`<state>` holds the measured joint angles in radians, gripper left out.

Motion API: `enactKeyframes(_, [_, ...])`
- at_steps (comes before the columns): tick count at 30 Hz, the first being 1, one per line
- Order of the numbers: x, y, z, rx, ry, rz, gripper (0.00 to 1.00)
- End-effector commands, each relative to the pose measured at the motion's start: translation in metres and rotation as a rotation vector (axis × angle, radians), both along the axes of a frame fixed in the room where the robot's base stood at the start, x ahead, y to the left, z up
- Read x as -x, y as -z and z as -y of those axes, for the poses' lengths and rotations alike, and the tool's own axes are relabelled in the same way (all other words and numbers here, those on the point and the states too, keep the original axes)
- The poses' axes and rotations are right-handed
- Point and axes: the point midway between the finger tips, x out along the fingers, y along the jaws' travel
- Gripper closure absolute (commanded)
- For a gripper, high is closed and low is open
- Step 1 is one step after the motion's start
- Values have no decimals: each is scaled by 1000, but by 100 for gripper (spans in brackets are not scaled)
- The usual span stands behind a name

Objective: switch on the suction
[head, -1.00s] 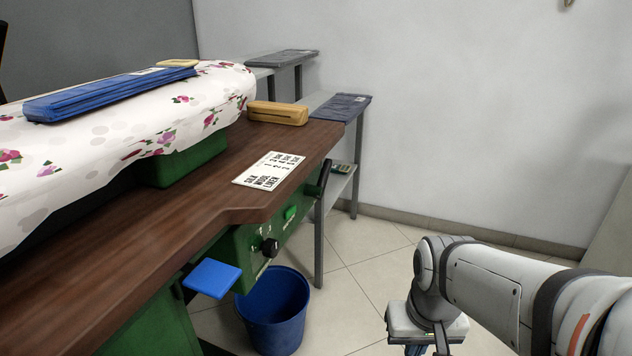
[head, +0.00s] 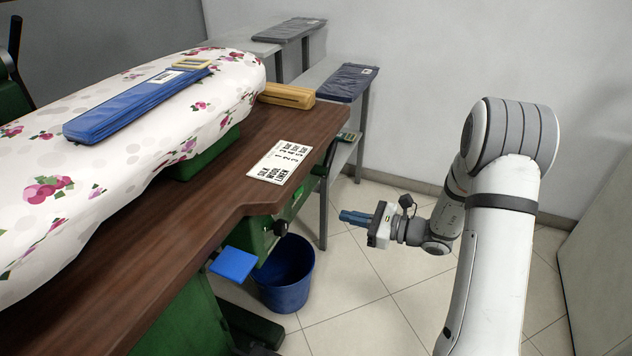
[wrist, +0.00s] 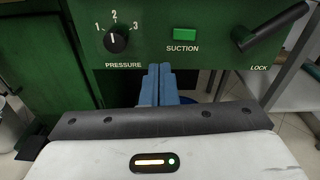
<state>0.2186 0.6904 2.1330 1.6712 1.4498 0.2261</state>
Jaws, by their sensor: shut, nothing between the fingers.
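The green rectangular suction button (wrist: 184,34) sits on a dark green panel (wrist: 215,54) in the wrist view, above the word SUCTION. In the head view the button (head: 298,193) shows small below the wooden table edge. My gripper (head: 355,217) has blue fingers pointing left toward the panel, apart from it and lower than the button. In the wrist view my gripper (wrist: 159,70) is shut and empty, its tips just below and slightly left of the button. Whether the button is pressed I cannot tell.
A black lock lever (wrist: 270,25) sticks out at the right. A blue bucket (head: 286,275) stands below the panel, near a blue pedal-like plate (head: 233,264). The tiled floor around my arm is clear.

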Motion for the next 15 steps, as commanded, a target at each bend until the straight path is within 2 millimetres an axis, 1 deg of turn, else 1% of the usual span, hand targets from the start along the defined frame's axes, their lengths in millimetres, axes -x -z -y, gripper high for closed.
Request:
enactKeyframes(1, [-11,1,8,-39,53,-21,100])
enactKeyframes(3, [-21,5,15,-77,106,-36,100])
enactKeyframes(6, [-30,9,21,-108,150,-47,100])
enactKeyframes(15, [-32,10,23,-115,161,-49,100])
